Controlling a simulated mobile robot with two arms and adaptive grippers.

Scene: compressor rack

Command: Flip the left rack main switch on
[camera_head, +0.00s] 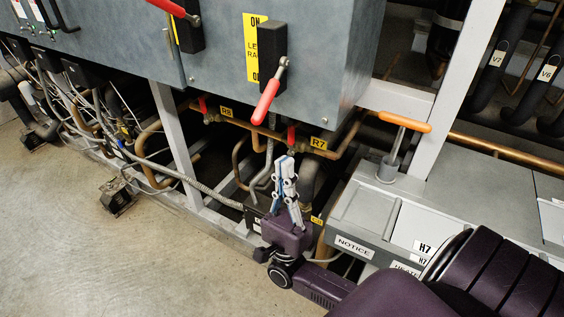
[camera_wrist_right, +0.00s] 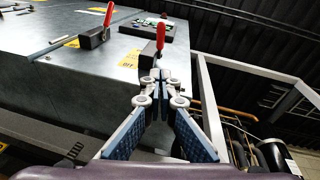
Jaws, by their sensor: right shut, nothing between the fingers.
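The left rack main switch is a lever with a red grip (camera_head: 266,101) on a dark box on the grey cabinet front. Its grip hangs down and to the left, towards the lower end of a yellow label (camera_head: 252,50) with "ON" at its top; the label is partly hidden. My right gripper (camera_head: 284,164) is shut and empty, pointing up below the lever and apart from it in the head view. In the right wrist view the shut fingertips (camera_wrist_right: 160,76) lie just below a red grip (camera_wrist_right: 160,35), seemingly this lever's. My left gripper is out of view.
A second red-handled switch (camera_head: 168,7) is further left on the cabinet. Below the cabinet are copper pipes, small red valve handles and a grey post (camera_head: 175,140). An orange-handled valve (camera_head: 404,122) and a grey unit (camera_head: 375,215) are at right. Open floor lies left.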

